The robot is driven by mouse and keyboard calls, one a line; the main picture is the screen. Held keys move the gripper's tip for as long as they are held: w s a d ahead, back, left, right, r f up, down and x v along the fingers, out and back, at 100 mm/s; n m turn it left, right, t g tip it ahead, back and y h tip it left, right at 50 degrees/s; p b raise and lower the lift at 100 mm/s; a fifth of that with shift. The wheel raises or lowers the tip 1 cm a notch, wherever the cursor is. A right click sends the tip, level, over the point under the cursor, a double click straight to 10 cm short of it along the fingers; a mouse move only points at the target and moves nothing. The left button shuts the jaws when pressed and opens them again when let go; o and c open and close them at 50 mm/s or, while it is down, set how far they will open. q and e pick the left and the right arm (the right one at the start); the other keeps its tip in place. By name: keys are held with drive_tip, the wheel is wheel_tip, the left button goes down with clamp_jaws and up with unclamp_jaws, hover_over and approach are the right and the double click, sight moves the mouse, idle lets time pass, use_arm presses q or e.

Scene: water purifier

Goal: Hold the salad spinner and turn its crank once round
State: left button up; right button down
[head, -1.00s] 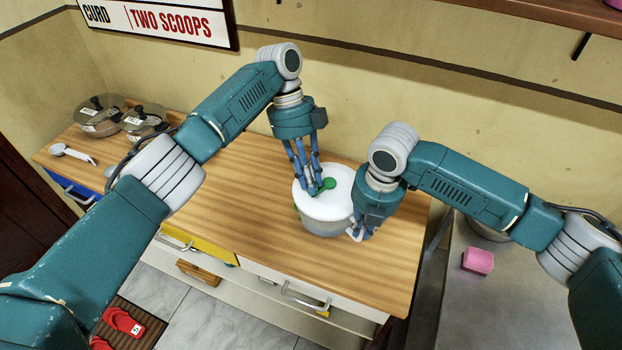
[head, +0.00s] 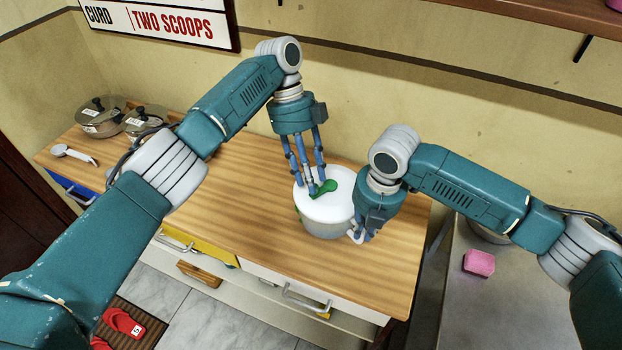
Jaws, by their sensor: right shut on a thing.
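The salad spinner (head: 325,215) stands upright on the wooden counter, with a white lid and a green crank (head: 328,187) on top. My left gripper (head: 314,190) points down over the lid, its fingertips at the left end of the crank. Whether they are closed on the crank is too small to tell. My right gripper (head: 357,236) is shut on the right side of the spinner, near its wall. Part of the spinner's right side is hidden behind that gripper.
Two lidded pots (head: 100,116) and a white-handled utensil (head: 75,154) sit at the counter's left end. The wooden counter (head: 240,210) is clear left of the spinner. A pink block (head: 479,262) lies on the grey surface to the right.

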use_arm(q)
drive_tip(key=v, duration=0.6)
drive_tip(key=shift+r, duration=0.1)
use_arm(e)
drive_tip(key=c, duration=1.7)
unclamp_jaws()
